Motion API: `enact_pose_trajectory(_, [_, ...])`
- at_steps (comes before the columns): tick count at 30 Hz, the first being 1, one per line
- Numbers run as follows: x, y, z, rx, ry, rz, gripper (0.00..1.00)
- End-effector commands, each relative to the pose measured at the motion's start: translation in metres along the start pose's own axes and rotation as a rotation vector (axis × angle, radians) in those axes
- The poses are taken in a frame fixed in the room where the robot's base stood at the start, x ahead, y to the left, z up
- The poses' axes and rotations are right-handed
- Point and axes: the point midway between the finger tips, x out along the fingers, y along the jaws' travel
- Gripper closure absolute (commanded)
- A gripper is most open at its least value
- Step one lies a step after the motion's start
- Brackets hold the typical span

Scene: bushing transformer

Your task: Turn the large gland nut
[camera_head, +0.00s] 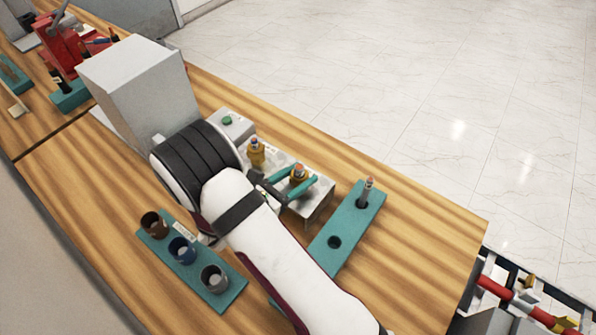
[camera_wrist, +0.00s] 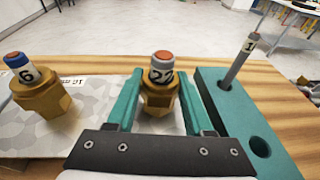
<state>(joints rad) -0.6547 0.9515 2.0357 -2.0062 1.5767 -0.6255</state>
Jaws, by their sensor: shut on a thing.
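A brass hex gland nut (camera_wrist: 158,101), with a cable end marked 22 and an orange-brown top standing in it, is on the grey block (camera_head: 319,205). The same nut shows in the head view (camera_head: 298,178). My gripper (camera_wrist: 160,90) has its two teal fingers on either side of this nut and is shut on it. In the head view my gripper (camera_head: 296,184) reaches over the block from the left. A second brass gland nut (camera_wrist: 42,97) with a blue-topped cable marked 6 stands to the left, also seen in the head view (camera_head: 256,155).
A teal plate (camera_head: 345,230) with an upright rod (camera_head: 367,190) and an empty hole lies to the right. A teal holder (camera_head: 223,288) with three round sockets is at lower left. A large grey box (camera_head: 139,92) and a green-button box (camera_head: 230,125) stand behind.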

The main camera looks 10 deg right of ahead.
Motion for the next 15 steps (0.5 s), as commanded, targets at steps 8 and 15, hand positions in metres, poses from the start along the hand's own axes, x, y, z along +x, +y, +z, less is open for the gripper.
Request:
enact_pose_trajectory(8, [-0.0001,0.0002,0.0001,0.0,0.0,0.001,1.0])
enact_pose_trajectory(15, [0.0002,-0.0015,0.0002,-0.037,0.0,0.119,1.0])
